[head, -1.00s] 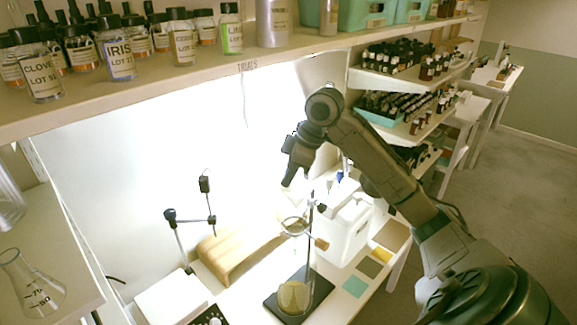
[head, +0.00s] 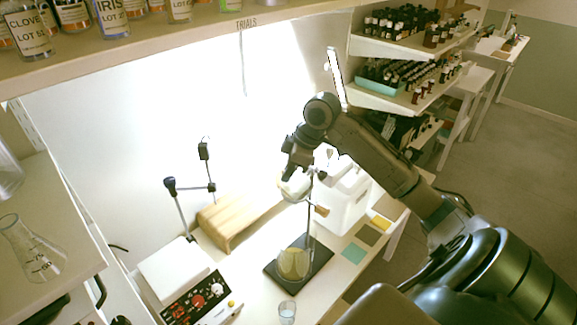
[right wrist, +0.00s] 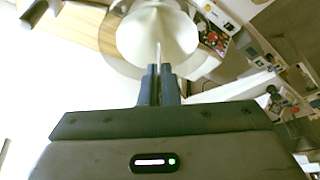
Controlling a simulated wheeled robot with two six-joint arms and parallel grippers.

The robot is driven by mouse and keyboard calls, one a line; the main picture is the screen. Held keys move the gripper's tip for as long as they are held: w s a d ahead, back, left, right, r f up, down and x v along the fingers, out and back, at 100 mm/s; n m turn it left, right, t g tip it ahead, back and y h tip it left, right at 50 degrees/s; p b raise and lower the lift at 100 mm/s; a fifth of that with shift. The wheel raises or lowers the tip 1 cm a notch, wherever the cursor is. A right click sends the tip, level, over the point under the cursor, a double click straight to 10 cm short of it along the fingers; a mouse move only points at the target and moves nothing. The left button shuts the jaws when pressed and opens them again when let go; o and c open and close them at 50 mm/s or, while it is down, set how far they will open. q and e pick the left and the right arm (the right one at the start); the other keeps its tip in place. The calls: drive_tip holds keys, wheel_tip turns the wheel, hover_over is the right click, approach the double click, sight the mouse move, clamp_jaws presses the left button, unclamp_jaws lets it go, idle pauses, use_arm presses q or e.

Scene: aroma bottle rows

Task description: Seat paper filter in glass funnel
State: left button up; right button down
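The paper filter (right wrist: 157,35) is a pale cone in the right wrist view, its edge between my right fingertips (right wrist: 158,72). My right gripper (head: 287,175) is shut on it, just above the stand's ring in the head view. The glass funnel (head: 296,195) is at the ring and partly hidden by the gripper and filter. A larger pale, translucent rim shows behind the filter in the wrist view; I cannot tell whether they touch. A flask (head: 292,264) with yellowish content stands below on the dark stand base (head: 318,256). My left gripper is not in view.
A wooden riser (head: 232,222) and jointed lamp-like arm (head: 178,205) stand left of the stand. A white container (head: 347,207) is close on the right. A small glass (head: 287,312) and a control panel (head: 200,297) are in front. A bottle shelf (head: 200,45) hangs above.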

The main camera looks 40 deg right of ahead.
drive_tip(key=shift+f, duration=0.25)
drive_tip(key=c, duration=1.6)
unclamp_jaws()
drive_tip(key=shift+s+d+r+b, duration=0.1)
drive_tip(key=shift+d+r+b, duration=0.1)
drive_tip(key=shift+r+b, duration=0.25)
drive_tip(key=b+v, duration=0.3)
drive_tip(key=v, duration=0.6)
drive_tip(key=shift+r, duration=0.4)
drive_tip(key=shift+s+f, duration=0.1)
drive_tip(key=shift+s, duration=0.05)
